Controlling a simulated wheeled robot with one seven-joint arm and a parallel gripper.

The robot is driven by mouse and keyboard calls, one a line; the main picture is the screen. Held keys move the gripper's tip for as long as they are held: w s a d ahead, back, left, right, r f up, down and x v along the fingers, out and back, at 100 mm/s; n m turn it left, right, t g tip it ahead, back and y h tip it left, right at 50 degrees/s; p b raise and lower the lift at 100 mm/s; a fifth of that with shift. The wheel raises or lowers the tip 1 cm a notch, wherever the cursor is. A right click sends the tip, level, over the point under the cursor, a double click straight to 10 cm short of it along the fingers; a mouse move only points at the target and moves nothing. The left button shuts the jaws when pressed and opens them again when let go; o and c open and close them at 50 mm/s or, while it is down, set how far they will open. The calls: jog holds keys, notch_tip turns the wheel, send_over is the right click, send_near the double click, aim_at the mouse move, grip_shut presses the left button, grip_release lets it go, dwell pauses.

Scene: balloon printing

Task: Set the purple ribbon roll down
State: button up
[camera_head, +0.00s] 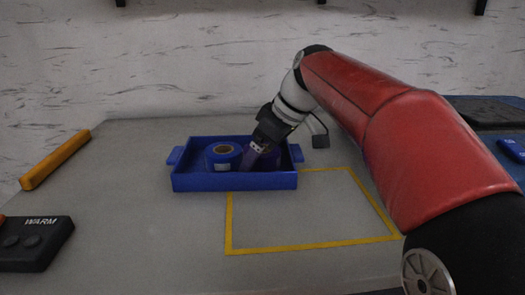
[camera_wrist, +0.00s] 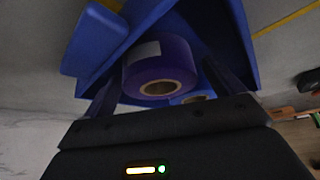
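The purple ribbon roll (camera_wrist: 160,68) is between the two fingers of my gripper (camera_wrist: 163,75) in the wrist view, its pale core facing the camera and a white label on its side. The fingers lie against both sides of it. In the head view my gripper (camera_head: 258,160) reaches down at a tilt into the right half of the blue tray (camera_head: 235,182). The purple roll (camera_head: 271,158) is low inside the tray there, partly hidden by the gripper and front wall. I cannot tell whether it touches the tray floor.
A blue ribbon roll (camera_head: 222,155) with a white label stands in the tray's left half, close beside the gripper. A dark WARM control box (camera_head: 35,243) and a yellow bar (camera_head: 55,160) are at the left.

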jog(key=shift+r, duration=0.25)
jog(key=p+v, duration=0.2)
jog(key=v, duration=1)
jog(key=shift+f, duration=0.1)
